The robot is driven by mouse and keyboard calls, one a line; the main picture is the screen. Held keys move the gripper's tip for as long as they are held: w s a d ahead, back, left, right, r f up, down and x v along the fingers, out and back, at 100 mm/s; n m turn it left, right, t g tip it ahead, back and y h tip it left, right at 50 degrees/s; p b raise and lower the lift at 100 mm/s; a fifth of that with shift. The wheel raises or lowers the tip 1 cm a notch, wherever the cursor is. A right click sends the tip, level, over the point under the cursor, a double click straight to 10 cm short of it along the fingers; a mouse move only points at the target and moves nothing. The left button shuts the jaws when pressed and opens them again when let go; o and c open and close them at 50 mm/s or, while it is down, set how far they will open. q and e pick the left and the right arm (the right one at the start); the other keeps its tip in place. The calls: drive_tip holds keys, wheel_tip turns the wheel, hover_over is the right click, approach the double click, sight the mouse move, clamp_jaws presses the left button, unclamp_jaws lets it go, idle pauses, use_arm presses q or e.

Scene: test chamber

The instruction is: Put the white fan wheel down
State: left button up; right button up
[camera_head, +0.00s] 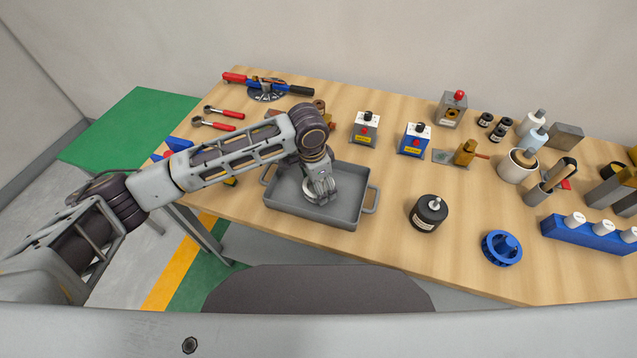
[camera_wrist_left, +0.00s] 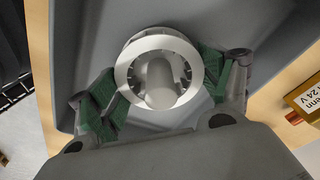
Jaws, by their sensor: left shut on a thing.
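The white fan wheel (camera_wrist_left: 160,84) is between the green finger pads of my left gripper (camera_wrist_left: 158,92) in the left wrist view, with its ring and central hub facing the camera. The gripper is shut on it. In the head view, my left gripper (camera_head: 317,190) points down inside the grey tray (camera_head: 284,191), and a little of the pale wheel shows below it. Most of the wheel is hidden there by the gripper. I cannot tell whether the wheel touches the tray floor. My right gripper is not in view.
A black motor-like cylinder (camera_head: 428,213) and a blue fan wheel (camera_head: 501,248) stand right of the tray. Red-handled tools (camera_head: 221,126) lie at back left. Bare wood lies between tray and cylinder.

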use_arm(q)
drive_tip(key=shift+f, duration=0.2)
drive_tip(key=shift+f, duration=0.1)
drive_tip(key=o, duration=1)
drive_tip(key=shift+o, duration=0.2)
drive_tip(key=r, duration=0.8)
drive_tip(key=a+r, duration=0.1)
drive_tip(key=r, duration=0.3)
drive_tip(key=shift+s+a+r, duration=0.1)
drive_tip(key=shift+s, duration=0.25)
